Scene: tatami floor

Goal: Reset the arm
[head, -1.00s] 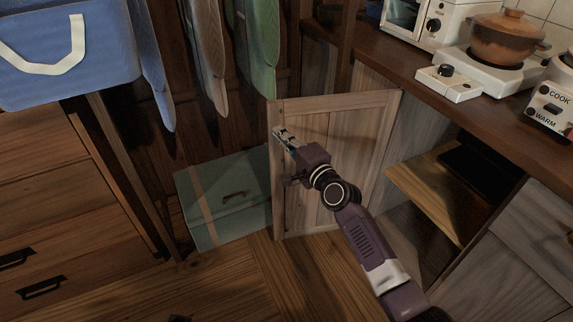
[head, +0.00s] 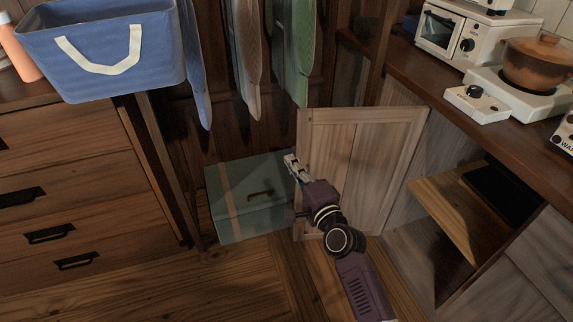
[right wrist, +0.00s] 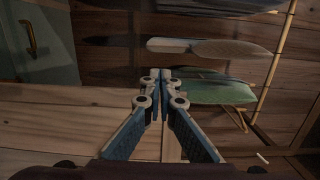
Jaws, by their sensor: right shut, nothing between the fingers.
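My right gripper (head: 291,163) is in front of the open wooden cabinet door (head: 370,165), near its left edge in the head view. My right arm comes up from the bottom right of centre. In the right wrist view the two fingers (right wrist: 160,76) are together, with nothing between them. Whether the gripper touches the door cannot be told. My left gripper is out of view.
The open cabinet has a wooden shelf (head: 445,200). A green box (head: 245,205) stands on the floor behind the door. A counter on the right bears a brown pot (head: 538,65) on a white stove. Drawers (head: 70,190) stand at left, with a blue basket (head: 115,45) on top.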

